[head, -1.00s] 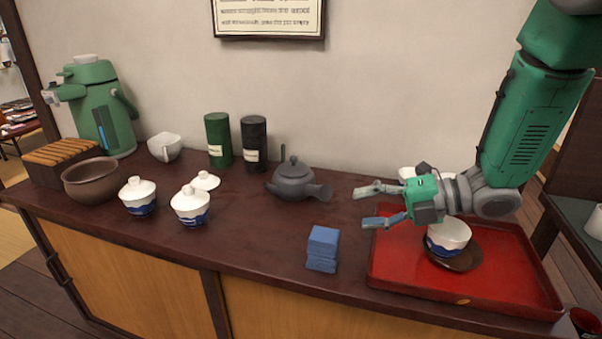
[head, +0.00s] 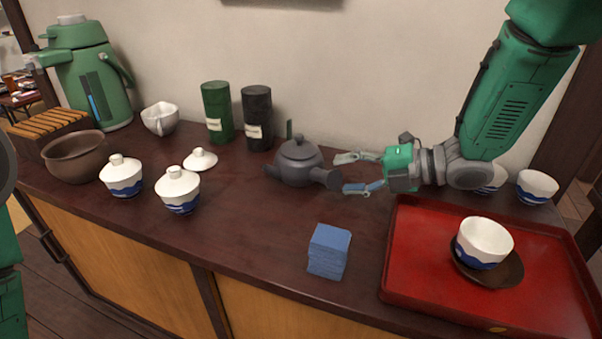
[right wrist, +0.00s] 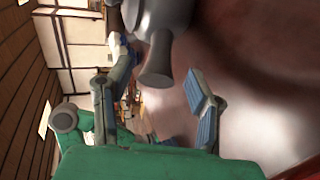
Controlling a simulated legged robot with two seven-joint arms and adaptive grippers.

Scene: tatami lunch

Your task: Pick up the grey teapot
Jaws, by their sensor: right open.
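The dark grey teapot (head: 299,163) stands upright on the brown counter (head: 250,220), with its stubby side handle pointing right. My right gripper (head: 351,173) is open just right of the teapot, its two fingers pointing left at the handle end. In the right wrist view, the teapot's handle (right wrist: 158,65) reaches down toward the space between the open fingers (right wrist: 155,95). I cannot tell whether a finger touches it. At the left edge of the head view a part of my left arm shows, but its gripper is not seen.
A green canister (head: 217,112) and a black canister (head: 257,118) stand behind the teapot. A blue cloth stack (head: 328,251) lies in front. A red tray (head: 420,295) with a cup (head: 484,242) on a saucer is at right. Lidded cups (head: 178,189) stand left.

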